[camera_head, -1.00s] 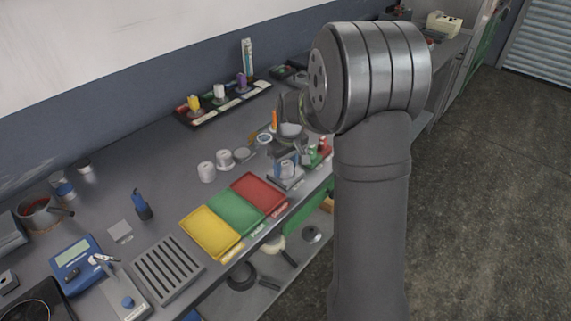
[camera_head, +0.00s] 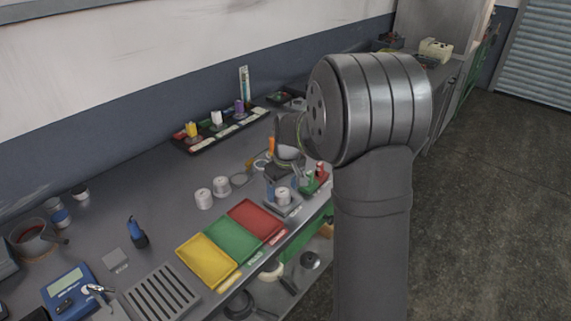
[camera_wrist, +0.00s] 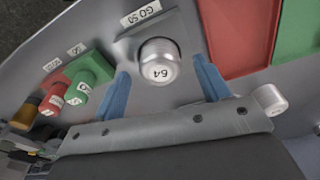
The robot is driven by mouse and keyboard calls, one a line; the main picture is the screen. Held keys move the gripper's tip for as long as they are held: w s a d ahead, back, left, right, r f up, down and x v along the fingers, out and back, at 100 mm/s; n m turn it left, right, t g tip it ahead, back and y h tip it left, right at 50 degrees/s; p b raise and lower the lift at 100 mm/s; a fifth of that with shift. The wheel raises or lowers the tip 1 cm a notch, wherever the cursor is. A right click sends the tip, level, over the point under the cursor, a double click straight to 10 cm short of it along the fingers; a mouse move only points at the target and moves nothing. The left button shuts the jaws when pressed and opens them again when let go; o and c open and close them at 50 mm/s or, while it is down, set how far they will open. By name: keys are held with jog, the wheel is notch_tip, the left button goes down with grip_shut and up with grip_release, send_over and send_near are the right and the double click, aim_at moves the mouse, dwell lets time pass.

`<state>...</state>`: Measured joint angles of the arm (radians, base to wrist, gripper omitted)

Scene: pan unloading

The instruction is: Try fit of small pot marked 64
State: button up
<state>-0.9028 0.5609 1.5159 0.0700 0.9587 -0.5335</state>
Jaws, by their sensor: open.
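The small pot (camera_wrist: 158,64) is a pale metal cylinder with a mark on its top that looks like 64 upside down. It stands upright on a grey plate (camera_wrist: 185,30) with a label that seems to read GO 50. In the head view the pot (camera_head: 283,197) is on the same plate near the bench's front edge. My gripper (camera_wrist: 161,70) is open, with one blue finger on each side of the pot and gaps visible between. In the head view my gripper (camera_head: 279,174) is just behind and above the pot, partly hidden by my arm.
Red (camera_head: 256,219), green (camera_head: 232,240) and yellow (camera_head: 207,260) trays lie nearby. Two more pale pots (camera_head: 204,199) stand behind the trays. A rack (camera_head: 215,125) is at the wall.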

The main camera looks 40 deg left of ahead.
notch_tip(320, 180, up, 16)
jog(key=d, duration=0.2)
jog(key=shift+s+f, duration=0.2)
dwell(0.3)
jog(key=h, duration=0.1)
send_over(284, 191)
jog(key=shift+g, duration=0.3)
notch_tip(284, 191, down, 12)
jog(key=shift+w+r, duration=0.1)
jog(key=f, duration=0.5)
jog(key=shift+s+a+f, duration=0.15)
jog(key=shift+s+a, duration=0.05)
jog(key=shift+s, duration=0.1)
jog(key=c, duration=1.2)
jog(key=shift+o, duration=0.2)
